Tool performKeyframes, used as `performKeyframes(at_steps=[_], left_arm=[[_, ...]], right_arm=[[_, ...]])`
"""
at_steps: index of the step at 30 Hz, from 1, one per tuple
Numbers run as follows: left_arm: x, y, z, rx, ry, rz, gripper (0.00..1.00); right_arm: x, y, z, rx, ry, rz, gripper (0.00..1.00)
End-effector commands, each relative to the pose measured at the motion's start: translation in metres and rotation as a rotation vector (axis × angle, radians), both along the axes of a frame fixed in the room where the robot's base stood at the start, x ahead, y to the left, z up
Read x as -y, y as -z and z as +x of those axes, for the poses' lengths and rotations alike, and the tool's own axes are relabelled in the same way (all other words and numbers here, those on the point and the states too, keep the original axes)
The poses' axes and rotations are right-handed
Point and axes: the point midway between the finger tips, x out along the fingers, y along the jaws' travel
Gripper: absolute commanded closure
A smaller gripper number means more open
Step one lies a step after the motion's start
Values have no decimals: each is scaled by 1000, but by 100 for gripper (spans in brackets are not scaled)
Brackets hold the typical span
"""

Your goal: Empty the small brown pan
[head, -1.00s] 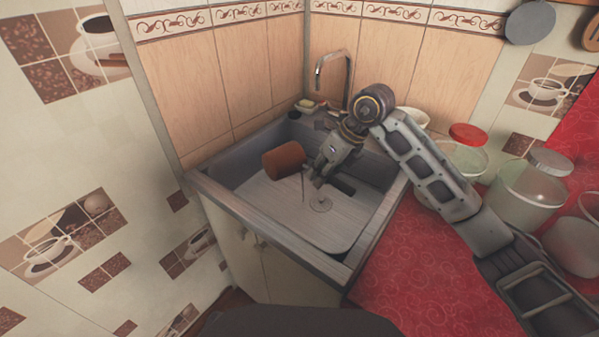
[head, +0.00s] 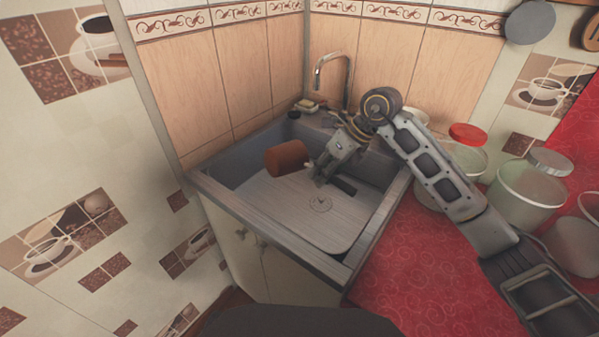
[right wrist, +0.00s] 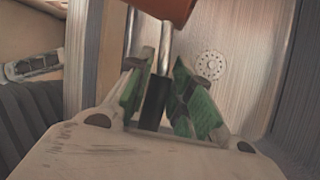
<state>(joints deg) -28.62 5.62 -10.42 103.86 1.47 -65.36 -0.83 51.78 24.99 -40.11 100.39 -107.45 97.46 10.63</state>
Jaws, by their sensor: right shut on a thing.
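The small brown pan (head: 287,158) is tipped on its side above the sink basin (head: 290,213). Its inside is hidden from the head view, so I cannot tell what it holds. My right gripper (head: 316,171) is on its right side, shut on its handle. In the right wrist view the gripper's green finger pads (right wrist: 163,95) close around the black handle (right wrist: 155,103), whose metal neck leads to the pan (right wrist: 165,8) at the top edge. My left gripper is not in view.
The faucet (head: 348,75) stands behind the basin, near a small sponge dish (head: 306,105) on the rim. Glass jars (head: 527,190) stand on the red counter (head: 410,255) at right. Tiled walls close off the back and left.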

Motion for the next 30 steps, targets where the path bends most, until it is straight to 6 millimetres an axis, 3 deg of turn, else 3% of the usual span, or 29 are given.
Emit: performKeyframes(at_steps=[12,30], left_arm=[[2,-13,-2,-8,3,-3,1],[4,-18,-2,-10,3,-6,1]], right_arm=[[-13,-2,-10,191,-5,-239,100],[-15,-1,-11,201,-3,-255,100]])
